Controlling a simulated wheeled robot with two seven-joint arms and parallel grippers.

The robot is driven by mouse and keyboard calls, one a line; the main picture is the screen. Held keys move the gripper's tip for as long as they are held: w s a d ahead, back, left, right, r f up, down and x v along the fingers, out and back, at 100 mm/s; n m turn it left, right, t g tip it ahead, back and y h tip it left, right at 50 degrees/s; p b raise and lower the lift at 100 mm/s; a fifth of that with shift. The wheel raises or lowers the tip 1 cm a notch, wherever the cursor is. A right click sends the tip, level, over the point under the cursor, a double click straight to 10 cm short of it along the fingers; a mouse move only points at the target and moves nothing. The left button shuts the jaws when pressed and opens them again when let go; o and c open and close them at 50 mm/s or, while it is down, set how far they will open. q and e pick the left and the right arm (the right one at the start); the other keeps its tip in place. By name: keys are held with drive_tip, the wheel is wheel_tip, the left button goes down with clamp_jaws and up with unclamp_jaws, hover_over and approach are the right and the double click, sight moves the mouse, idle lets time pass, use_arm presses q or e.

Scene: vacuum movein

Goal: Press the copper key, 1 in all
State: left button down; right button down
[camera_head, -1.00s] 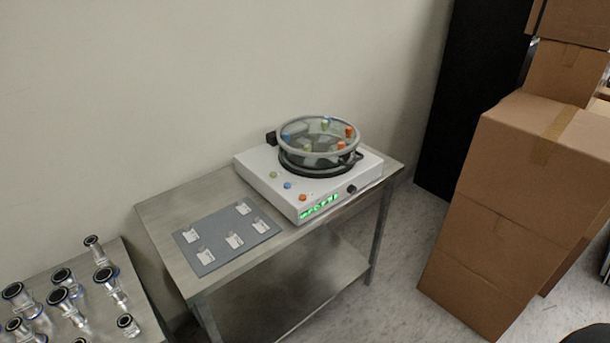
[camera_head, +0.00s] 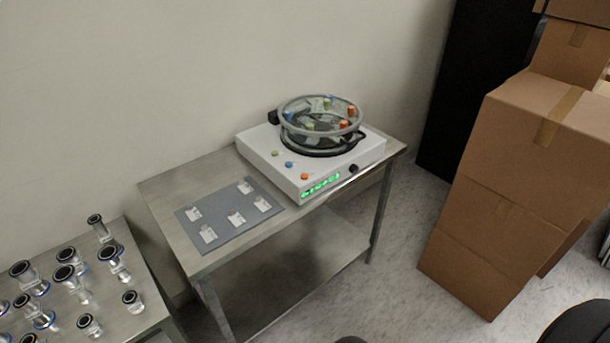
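A white boxy device (camera_head: 262,155) stands on a metal table. Three small round keys sit on its top: a green one (camera_head: 275,153), a blue one (camera_head: 289,165) and an orange, copper-like one (camera_head: 304,176) nearest the front edge. A green lit display (camera_head: 321,185) and a black knob (camera_head: 353,168) are on its front face. A clear round bowl with a grey rim (camera_head: 284,112) sits on the device and holds several coloured pieces. Neither of my grippers is in view.
Another table at lower left holds several glass fittings (camera_head: 72,284). Cardboard boxes (camera_head: 500,190) are stacked at right. Dark shapes show at the bottom edge.

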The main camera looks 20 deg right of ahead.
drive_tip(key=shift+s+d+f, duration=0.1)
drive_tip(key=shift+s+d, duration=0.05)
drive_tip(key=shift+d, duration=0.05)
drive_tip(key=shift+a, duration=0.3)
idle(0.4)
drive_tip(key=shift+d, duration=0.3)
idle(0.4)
